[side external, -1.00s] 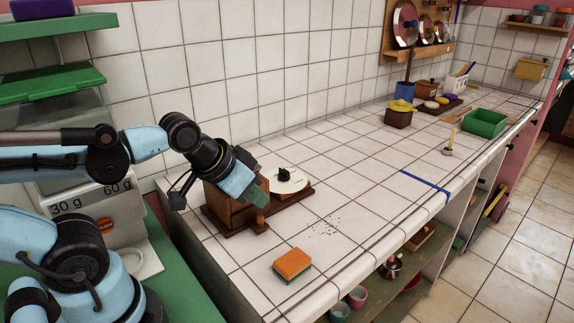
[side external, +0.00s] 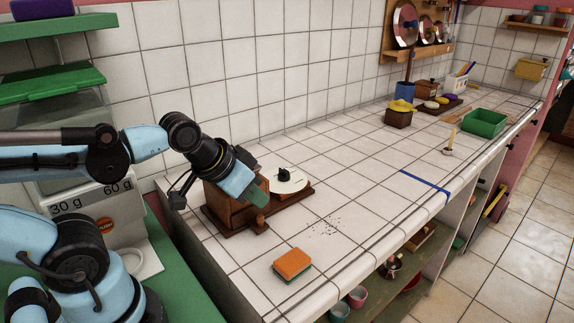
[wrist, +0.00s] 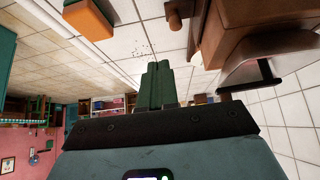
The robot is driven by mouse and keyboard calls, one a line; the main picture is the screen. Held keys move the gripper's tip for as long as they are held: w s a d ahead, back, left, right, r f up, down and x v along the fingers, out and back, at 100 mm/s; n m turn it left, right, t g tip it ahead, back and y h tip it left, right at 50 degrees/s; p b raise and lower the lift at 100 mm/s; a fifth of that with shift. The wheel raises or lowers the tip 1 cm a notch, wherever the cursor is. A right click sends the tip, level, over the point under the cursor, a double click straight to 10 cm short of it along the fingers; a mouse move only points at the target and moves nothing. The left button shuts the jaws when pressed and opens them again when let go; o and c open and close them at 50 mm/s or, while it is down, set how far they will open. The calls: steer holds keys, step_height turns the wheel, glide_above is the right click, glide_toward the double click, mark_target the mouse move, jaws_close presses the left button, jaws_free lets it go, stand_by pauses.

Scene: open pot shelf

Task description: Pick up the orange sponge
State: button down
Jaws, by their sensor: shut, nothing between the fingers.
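The orange sponge (side external: 293,262) lies flat on the white tiled counter near its front left corner, orange side up with a green layer beneath. It also shows at the top left of the wrist view (wrist: 88,19). My gripper (side external: 258,198) is shut and empty, its green fingers together in the wrist view (wrist: 156,70). It is above the counter beside the brown wooden box, up and to the left of the sponge and apart from it.
A brown wooden box (side external: 222,202) with a round white-topped piece (side external: 288,181) stands right by my gripper. Dark crumbs (side external: 326,226) lie near the sponge. The counter's front edge is close to the sponge. A green bin (side external: 485,123) stands far right.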

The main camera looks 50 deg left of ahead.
steer(key=c, duration=1.8)
jaws_free()
steer(key=shift+c, duration=0.2)
steer(key=o, duration=1.4)
step_height(320, 180, up, 2)
steer(key=g, duration=0.7)
glide_above(292, 259)
steer(key=f, duration=0.6)
steer(key=shift+w+d, duration=0.15)
steer(key=shift+w, duration=0.1)
steer(key=shift+s+f, duration=0.15)
steer(key=shift+f, duration=1.3)
steer(key=shift+s+f, duration=0.1)
steer(key=shift+f, duration=1.3)
